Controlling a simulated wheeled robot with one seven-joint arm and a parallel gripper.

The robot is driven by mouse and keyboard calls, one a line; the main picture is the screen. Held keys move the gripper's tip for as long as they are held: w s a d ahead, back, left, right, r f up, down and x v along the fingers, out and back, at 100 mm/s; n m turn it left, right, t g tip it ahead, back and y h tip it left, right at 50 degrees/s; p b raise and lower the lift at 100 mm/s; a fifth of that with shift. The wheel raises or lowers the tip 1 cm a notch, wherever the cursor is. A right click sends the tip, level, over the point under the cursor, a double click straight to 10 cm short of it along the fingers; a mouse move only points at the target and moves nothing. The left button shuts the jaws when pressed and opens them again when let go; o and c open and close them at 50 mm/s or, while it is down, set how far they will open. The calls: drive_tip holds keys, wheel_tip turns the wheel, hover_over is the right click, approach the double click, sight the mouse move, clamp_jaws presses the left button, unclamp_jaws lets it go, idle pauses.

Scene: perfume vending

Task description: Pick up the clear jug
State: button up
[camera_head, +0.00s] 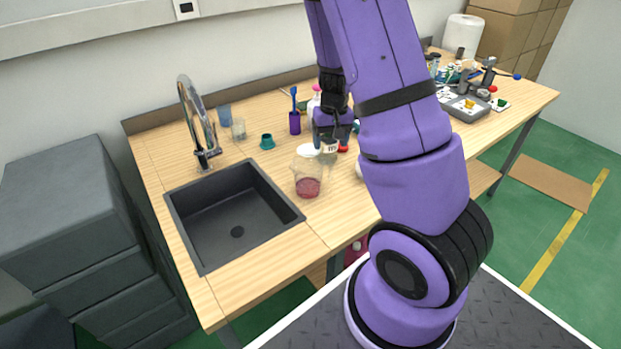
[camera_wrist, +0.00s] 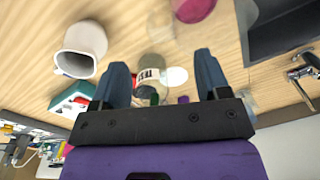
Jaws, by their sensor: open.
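The clear jug (camera_head: 307,172), with dark red contents low inside, stands on the wooden table just right of the sink. In the wrist view its red part (camera_wrist: 193,9) shows at the top edge, partly cut off. My gripper (camera_head: 332,128) is above the table, behind and to the right of the jug, pointing down. In the wrist view my gripper (camera_wrist: 163,68) has its two fingers apart. A small labelled glass jar (camera_wrist: 150,76) shows between the fingertips; I cannot tell whether they touch it. The jug lies outside the fingers.
A white cup (camera_wrist: 82,48) stands left of the fingers in the wrist view. The sink (camera_head: 236,214) and tap (camera_head: 197,120) are left of the jug. A purple cup with a brush (camera_head: 295,122) and a teal cup (camera_head: 267,141) stand behind. A grey tray (camera_head: 468,107) lies far right.

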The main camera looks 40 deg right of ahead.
sight(328, 161)
drive_tip(key=shift+w+a+f, duration=0.1)
drive_tip(key=shift+f, duration=2.25)
drive_tip(key=shift+w+a+f, duration=0.1)
drive_tip(key=shift+f, duration=2.25)
drive_tip(key=c, duration=1.2)
drive_tip(key=shift+o, duration=0.2)
drive_tip(key=shift+r, duration=0.15)
